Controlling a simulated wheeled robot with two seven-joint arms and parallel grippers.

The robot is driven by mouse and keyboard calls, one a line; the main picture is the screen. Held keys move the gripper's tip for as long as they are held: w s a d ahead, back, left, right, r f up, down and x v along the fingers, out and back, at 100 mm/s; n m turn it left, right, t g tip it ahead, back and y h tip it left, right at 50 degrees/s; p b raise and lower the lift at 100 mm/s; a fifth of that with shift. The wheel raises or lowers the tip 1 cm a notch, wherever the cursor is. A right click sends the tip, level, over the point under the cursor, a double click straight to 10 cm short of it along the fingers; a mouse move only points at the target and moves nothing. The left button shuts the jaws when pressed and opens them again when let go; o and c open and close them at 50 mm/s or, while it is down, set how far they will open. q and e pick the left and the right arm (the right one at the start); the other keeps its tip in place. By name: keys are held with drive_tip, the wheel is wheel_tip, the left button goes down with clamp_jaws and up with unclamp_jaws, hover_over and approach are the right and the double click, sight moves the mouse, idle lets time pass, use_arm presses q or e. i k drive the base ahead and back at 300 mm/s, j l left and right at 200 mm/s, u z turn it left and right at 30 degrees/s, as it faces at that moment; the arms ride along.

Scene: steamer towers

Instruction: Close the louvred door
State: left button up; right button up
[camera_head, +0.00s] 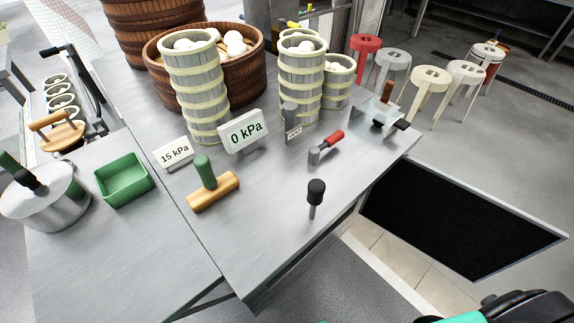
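A dark, flat panel (460,215) in a thin light-grey frame stands out to the right from the table's front right side, below the tabletop. It looks like the open door, but no slats can be made out on its dark face. Its left part passes behind the table edge, so the hinge side is hidden. A black and teal part, probably of my own arm, shows at the bottom right edge, apart from the panel in the picture. No fingertips of either gripper are visible.
The metal table (270,230) carries steamer towers (203,95), a 0 kPa sign (245,131), a wood-and-green tool (213,190), a red-handled tool (327,146) and a black-knobbed lever (315,195). A pot (47,197) and green tray (124,180) stand left. Stools (430,85) stand behind.

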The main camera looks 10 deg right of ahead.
sight(475, 234)
drive_tip(key=k+l+u, duration=0.1)
drive_tip(key=l, duration=0.3)
drive_tip(key=k+l, duration=0.25)
drive_tip(key=l, duration=0.2)
drive_tip(key=k+l+u, duration=0.15)
drive_tip(key=l, duration=0.25)
drive_tip(key=k+l+u, duration=0.2)
drive_tip(key=l, duration=0.3)
drive_tip(key=l+u, duration=0.2)
drive_tip(key=l, duration=0.3)
drive_tip(key=k+l+u, duration=0.2)
drive_tip(key=l, duration=0.2)
drive_tip(key=k+l+u, duration=0.2)
drive_tip(key=l, duration=0.25)
drive_tip(key=k+l+u, duration=0.2)
drive_tip(key=l, duration=0.2)
drive_tip(key=k+l+u, duration=0.2)
drive_tip(key=k+l, duration=0.05)
drive_tip(key=l, duration=0.1)
